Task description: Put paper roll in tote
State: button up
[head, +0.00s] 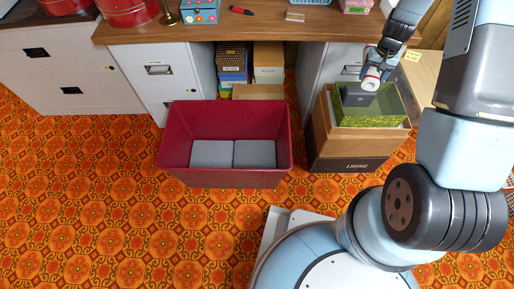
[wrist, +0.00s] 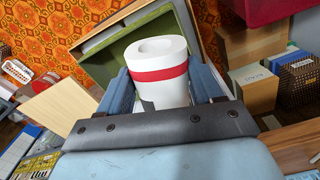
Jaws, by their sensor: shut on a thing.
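The paper roll (wrist: 158,75) is white with a red band and a hollow centre. In the wrist view it stands between the two fingers of my gripper (wrist: 160,92), which is shut on it. In the head view the roll (head: 371,80) hangs from my gripper (head: 374,72) over the green bin at the right. The tote (head: 224,178) is a large dark red open box on the floor, left of my gripper. Two grey blocks (head: 212,154) lie side by side on its bottom. A red corner, probably of the tote, shows at the wrist view's top right (wrist: 262,8).
The green bin (head: 369,121) sits on a cardboard box marked LINING (head: 354,164). Behind is a wooden counter (head: 258,28) with filing cabinets (head: 159,80) beneath it. Boxes (head: 267,70) stand between the cabinets. Patterned floor is open left of the tote.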

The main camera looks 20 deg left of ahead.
aim_at(232, 156)
jog(key=z, duration=2)
jog(key=i, duration=0.1)
jog(key=u, duration=2.9)
